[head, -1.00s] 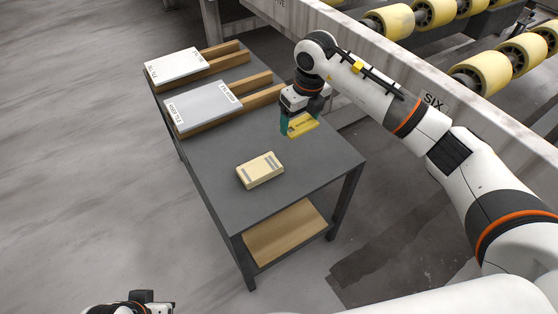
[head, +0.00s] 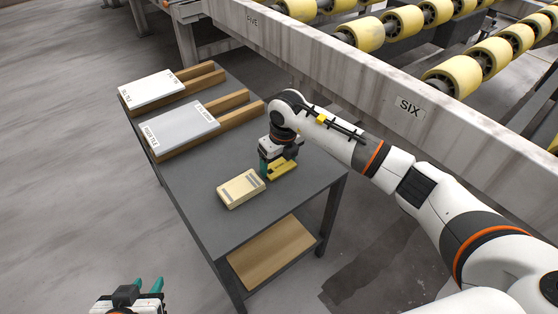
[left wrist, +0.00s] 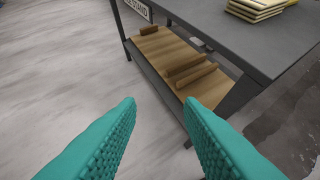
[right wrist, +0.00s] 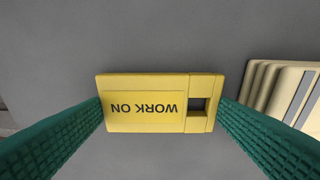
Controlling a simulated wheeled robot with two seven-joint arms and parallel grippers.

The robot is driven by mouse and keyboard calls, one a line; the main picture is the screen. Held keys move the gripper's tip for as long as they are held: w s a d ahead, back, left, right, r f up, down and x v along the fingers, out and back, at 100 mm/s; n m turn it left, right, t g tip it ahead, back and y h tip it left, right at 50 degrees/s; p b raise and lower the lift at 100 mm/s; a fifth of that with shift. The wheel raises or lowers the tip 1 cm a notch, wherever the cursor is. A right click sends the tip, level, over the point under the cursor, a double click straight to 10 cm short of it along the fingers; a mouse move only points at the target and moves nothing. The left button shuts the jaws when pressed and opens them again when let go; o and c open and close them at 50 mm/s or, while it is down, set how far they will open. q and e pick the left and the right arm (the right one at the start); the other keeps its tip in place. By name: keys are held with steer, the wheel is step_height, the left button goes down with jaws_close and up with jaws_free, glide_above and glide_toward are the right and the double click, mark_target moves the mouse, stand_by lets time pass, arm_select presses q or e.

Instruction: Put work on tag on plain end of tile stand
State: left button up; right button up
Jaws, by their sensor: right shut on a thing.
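The yellow work on tag (head: 284,171) is in my right gripper (head: 276,161), over the dark table near the cream block. In the right wrist view the tag (right wrist: 145,103) lies between both fingers, its "WORK ON" lettering upside down and a square slot near its right end. I cannot tell if it touches the table. Two tile stands with wooden rails are at the far end: a nearer one with a grey tile (head: 178,130) and a farther one with a white tile (head: 152,91). Their labels are too small to read surely. My left gripper (head: 148,287) is open and empty, off the table.
A cream stack (head: 241,189) with grey stripes sits on the table (head: 212,222), just left of the tag. A wooden lower shelf (head: 270,252) is underneath. A conveyor beam (head: 350,75) with yellow rollers runs behind the table. The table between stack and stands is clear.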

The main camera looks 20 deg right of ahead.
steer(key=shift+f, duration=0.1)
steer(key=o, duration=0.9)
